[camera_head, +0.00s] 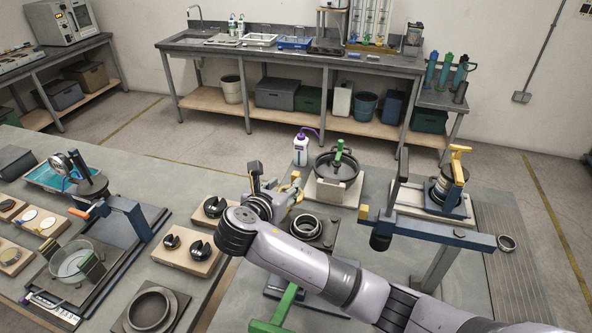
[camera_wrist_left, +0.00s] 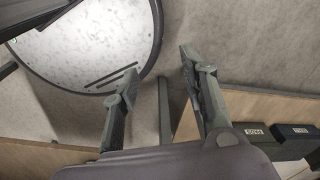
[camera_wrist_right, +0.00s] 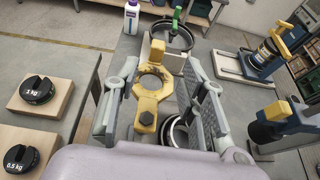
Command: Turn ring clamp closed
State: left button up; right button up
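The yellow ring clamp (camera_wrist_right: 166,78) lies between the fingers of my right gripper in the right wrist view. It has a round opening, an upright yellow tab at its far end and a dark bolt at its near end. Its yellow edge shows by my right gripper (camera_head: 272,184) in the head view, mostly hidden by my wrist. My right gripper is open, with a finger on each side of the clamp; contact is unclear. My left gripper (camera_wrist_left: 160,82) is open and empty in the left wrist view, above the floor and a round pale surface; the head view does not show it.
A pot with a green handle (camera_head: 338,164) and a white bottle (camera_head: 301,150) stand beyond the clamp. Black slotted weights (camera_head: 214,206) sit on wooden blocks to the left. A blue-grey frame (camera_head: 430,232) and a yellow-topped device (camera_head: 447,187) stand to the right.

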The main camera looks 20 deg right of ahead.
aim_at(295, 175)
jog(key=p+x, duration=0.2)
jog(key=x, duration=0.8)
jog(key=shift+a, duration=0.1)
jog(key=shift+w+d+f, duration=0.25)
jog(key=shift+w, duration=0.15)
pick_arm(q)
jog(key=w+r, duration=0.1)
jog(key=r, duration=0.1)
jog(key=shift+w+r, duration=0.35)
jog(key=shift+w, duration=0.05)
pick_arm(e)
jog(key=shift+c, duration=0.4)
grip_shut()
pick_arm(q)
jog(key=shift+w, duration=0.15)
